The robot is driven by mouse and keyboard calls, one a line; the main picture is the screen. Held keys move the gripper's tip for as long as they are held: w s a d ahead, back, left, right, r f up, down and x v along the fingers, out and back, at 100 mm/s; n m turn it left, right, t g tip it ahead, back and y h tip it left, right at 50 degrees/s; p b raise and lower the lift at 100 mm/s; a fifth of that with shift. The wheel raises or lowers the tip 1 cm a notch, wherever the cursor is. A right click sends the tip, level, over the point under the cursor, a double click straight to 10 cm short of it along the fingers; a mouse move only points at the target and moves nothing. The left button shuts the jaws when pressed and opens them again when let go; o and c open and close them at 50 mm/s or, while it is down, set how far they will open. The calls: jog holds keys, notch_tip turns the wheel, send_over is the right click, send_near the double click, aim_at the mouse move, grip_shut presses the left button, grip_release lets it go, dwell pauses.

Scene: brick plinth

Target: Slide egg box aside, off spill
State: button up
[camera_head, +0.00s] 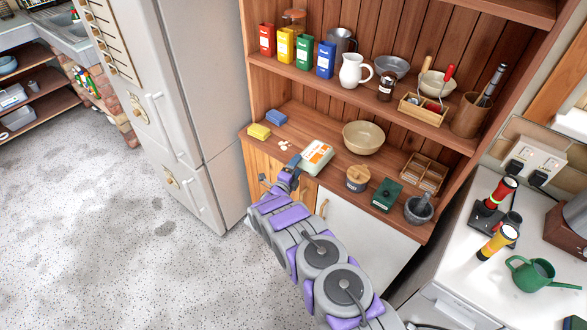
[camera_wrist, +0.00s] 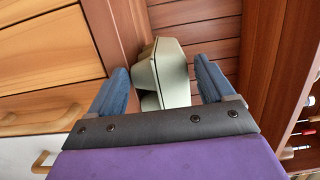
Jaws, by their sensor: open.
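The egg box (camera_head: 316,158), pale with an orange and white label on its lid, sits on the wooden counter of the dresser near its front edge. My gripper (camera_head: 291,167) is open just in front of the box's left end. In the wrist view the box (camera_wrist: 172,75) shows pale green between and beyond the two blue fingers of my gripper (camera_wrist: 160,70). I cannot tell whether a finger touches it. Small whitish patches (camera_head: 285,146) lie on the counter left of the box and may be the spill. Anything under the box is hidden.
A yellow sponge (camera_head: 259,132) and a blue sponge (camera_head: 276,117) lie to the left. A beige bowl (camera_head: 363,137) stands behind right of the box, and a wooden-lidded pot (camera_head: 357,179) stands to its right.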

jog(key=shift+s+d+f+h, duration=0.1)
jog(key=shift+d+f+h, duration=0.25)
jog(key=shift+d, duration=0.4)
jog(key=shift+s+a+f, duration=0.15)
jog(key=shift+s+a, duration=0.15)
jog(key=shift+s, duration=0.2)
jog(key=p+v, duration=0.4)
jog(key=v, duration=1.2)
jog(key=shift+a+r, duration=0.5)
jog(key=shift+r, duration=0.1)
jog(key=shift+a, duration=0.3)
